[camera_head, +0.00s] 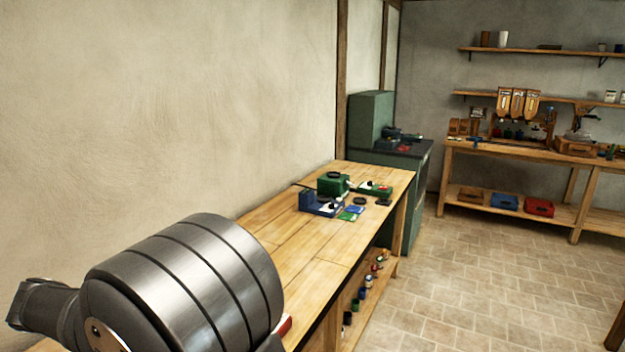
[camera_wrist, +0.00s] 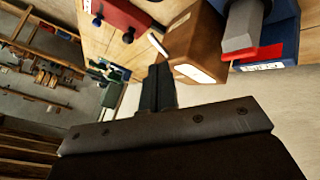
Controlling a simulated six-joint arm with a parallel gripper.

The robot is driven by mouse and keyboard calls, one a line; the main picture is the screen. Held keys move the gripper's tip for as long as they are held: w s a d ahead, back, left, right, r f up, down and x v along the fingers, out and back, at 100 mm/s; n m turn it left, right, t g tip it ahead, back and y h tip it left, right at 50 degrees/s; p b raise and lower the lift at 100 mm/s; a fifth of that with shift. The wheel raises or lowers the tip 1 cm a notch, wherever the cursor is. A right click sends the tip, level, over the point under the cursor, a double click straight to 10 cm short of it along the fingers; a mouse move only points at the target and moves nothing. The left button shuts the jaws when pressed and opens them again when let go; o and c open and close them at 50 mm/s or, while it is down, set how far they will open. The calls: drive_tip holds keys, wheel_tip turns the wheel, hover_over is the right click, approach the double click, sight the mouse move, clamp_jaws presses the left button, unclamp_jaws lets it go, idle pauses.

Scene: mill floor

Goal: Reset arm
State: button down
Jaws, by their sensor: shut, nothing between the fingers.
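My gripper (camera_wrist: 159,74) shows in the wrist view with its dark fingers together and nothing between them. It appears close to a brown box (camera_wrist: 196,45) with a white label, but I cannot tell the exact gap. The head view does not show the gripper. A large metallic link of my own arm fills the lower left there and hides the near end of the wooden bench (camera_head: 290,240).
In the wrist view, a red box (camera_wrist: 125,14) and a blue box (camera_wrist: 284,35) with a grey block flank the brown box. In the head view, a green device (camera_head: 333,184) stands on the bench's far end. A green cabinet (camera_head: 371,118) stands beyond; the tiled floor (camera_head: 480,270) is clear.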

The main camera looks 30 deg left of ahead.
drive_tip(key=w+d+r+m+g+y, duration=0.1)
drive_tip(key=w+d+r+m+g, duration=0.2)
drive_tip(key=d, duration=0.6)
drive_tip(key=w+d+r+m+g+y, duration=0.1)
drive_tip(key=w+d+r+m, duration=0.4)
drive_tip(key=d, duration=0.4)
drive_tip(key=w+d+r+m+g+y, duration=0.1)
drive_tip(key=w+d+r+m+g, duration=0.15)
drive_tip(key=d+r, duration=0.45)
wheel_tip(320, 180, down, 11)
drive_tip(key=w+a, duration=0.1)
drive_tip(key=shift+f, duration=0.15)
drive_tip(key=c, duration=2.2)
unclamp_jaws()
drive_tip(key=shift+a+t, duration=0.1)
drive_tip(key=shift+t, duration=0.15)
